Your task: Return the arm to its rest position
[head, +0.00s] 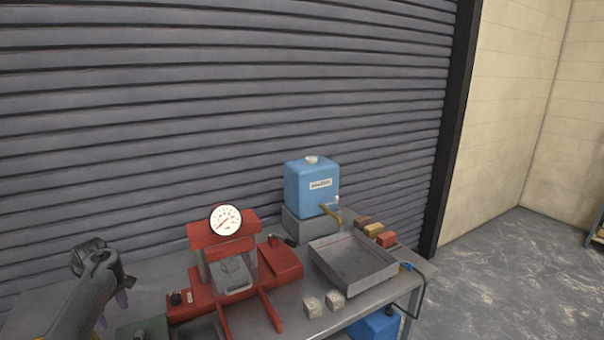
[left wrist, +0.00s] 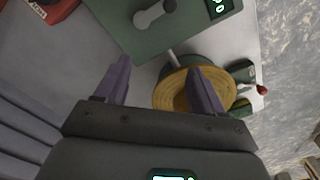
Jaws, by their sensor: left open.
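My left gripper (head: 112,308) is at the lower left of the head view, above the left end of the bench (head: 150,280). In the left wrist view its two purple fingers (left wrist: 160,84) are spread apart with nothing held between them. Beyond the fingers is a round yellow-brown dish or pan (left wrist: 170,97) on a green base, partly hidden by the right finger. A green box (left wrist: 185,22) with a grey lever and a lit display lies above it in that view. My right gripper is not in view.
A red press with a round gauge (head: 226,220) stands right of my left arm. Further right are two grey cubes (head: 313,307), a metal tray (head: 352,278), a blue tank (head: 311,186) and several coloured blocks (head: 373,229). A grey shutter (head: 200,100) closes off the back.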

